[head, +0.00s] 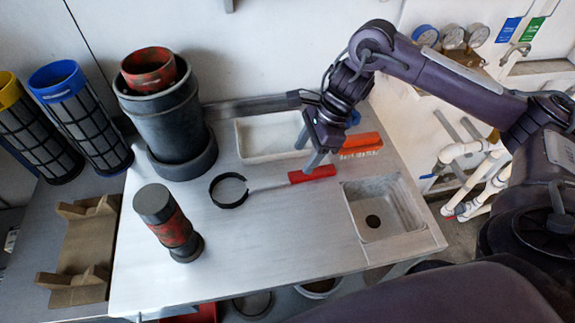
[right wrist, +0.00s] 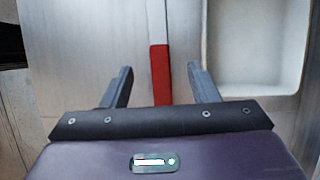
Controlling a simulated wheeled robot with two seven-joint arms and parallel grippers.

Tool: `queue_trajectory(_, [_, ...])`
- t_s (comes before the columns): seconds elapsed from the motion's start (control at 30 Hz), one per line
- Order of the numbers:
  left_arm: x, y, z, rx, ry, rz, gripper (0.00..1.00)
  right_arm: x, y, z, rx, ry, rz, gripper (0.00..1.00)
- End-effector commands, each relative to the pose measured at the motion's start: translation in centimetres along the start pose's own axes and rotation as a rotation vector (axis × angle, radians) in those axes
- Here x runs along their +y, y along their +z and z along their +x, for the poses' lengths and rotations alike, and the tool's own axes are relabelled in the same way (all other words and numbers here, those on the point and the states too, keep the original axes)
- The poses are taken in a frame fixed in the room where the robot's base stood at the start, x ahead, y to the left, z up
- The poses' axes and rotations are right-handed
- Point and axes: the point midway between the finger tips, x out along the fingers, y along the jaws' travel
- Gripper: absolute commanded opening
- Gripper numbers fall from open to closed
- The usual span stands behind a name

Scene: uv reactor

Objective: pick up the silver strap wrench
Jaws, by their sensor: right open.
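The strap wrench lies on the steel bench. It has a black strap loop (head: 228,190), a thin silver shaft (head: 268,186) and a red handle (head: 312,174). My right gripper (head: 317,160) points down at the handle, close over it; contact cannot be told. In the right wrist view, the red handle (right wrist: 160,75) lies between the spread fingers of the right gripper (right wrist: 162,82), with room on both sides. The silver shaft runs on upward there. The right gripper is open and empty. My left gripper is not in view.
A white tray (head: 243,147) lies behind the wrench, with an orange item (head: 361,144) behind the gripper. A sink (head: 382,208) is at right. A dark cylinder (head: 166,220) and a large grey vessel (head: 165,120) stand at left. The bench front is clear.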

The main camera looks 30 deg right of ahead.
Motion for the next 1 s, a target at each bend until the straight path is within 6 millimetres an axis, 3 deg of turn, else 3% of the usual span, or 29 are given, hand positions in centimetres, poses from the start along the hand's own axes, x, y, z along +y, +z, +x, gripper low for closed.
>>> queue_trajectory(0.2, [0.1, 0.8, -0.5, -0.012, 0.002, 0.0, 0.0, 0.0, -0.1, 2.5, 0.001, 0.003, 0.003, 0.55])
queue_trajectory(0.5, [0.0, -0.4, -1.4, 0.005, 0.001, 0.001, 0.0, -0.2, -0.4, 6.5, 0.001, 0.002, 0.002, 0.55])
queue_trajectory(0.77, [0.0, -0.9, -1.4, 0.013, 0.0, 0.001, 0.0, -0.2, -0.4, 6.9, 0.001, 0.001, 0.001, 0.55])
queue_trajectory(1.0, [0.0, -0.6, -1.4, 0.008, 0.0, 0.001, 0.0, -0.2, -0.4, 6.9, 0.001, 0.001, 0.001, 0.26])
